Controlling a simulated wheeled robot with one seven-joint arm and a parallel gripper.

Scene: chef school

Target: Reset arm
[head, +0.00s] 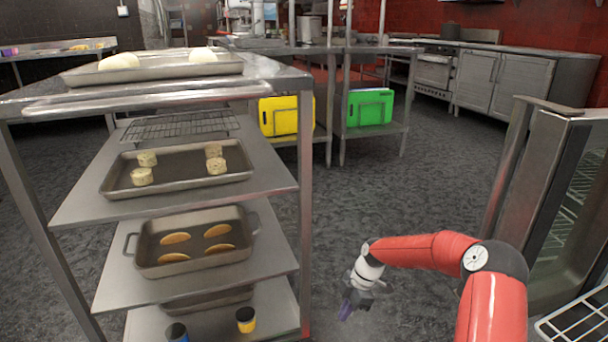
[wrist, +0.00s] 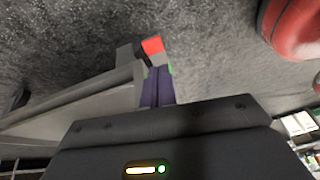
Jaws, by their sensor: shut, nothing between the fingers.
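My gripper (head: 346,308) hangs low over the dark floor in the head view, at the end of my red arm, to the right of the metal rack cart. In the wrist view its purple fingers (wrist: 157,86) lie together with nothing between them. No object is in its grasp.
A metal rack cart (head: 305,190) stands at the left. It bears a tray of cream-coloured buns (head: 163,179), a pan with flat orange pieces (head: 149,270), and two small jars low down. A metal-framed glass door (head: 548,200) stands at the right. Grey floor (head: 420,190) is open between them.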

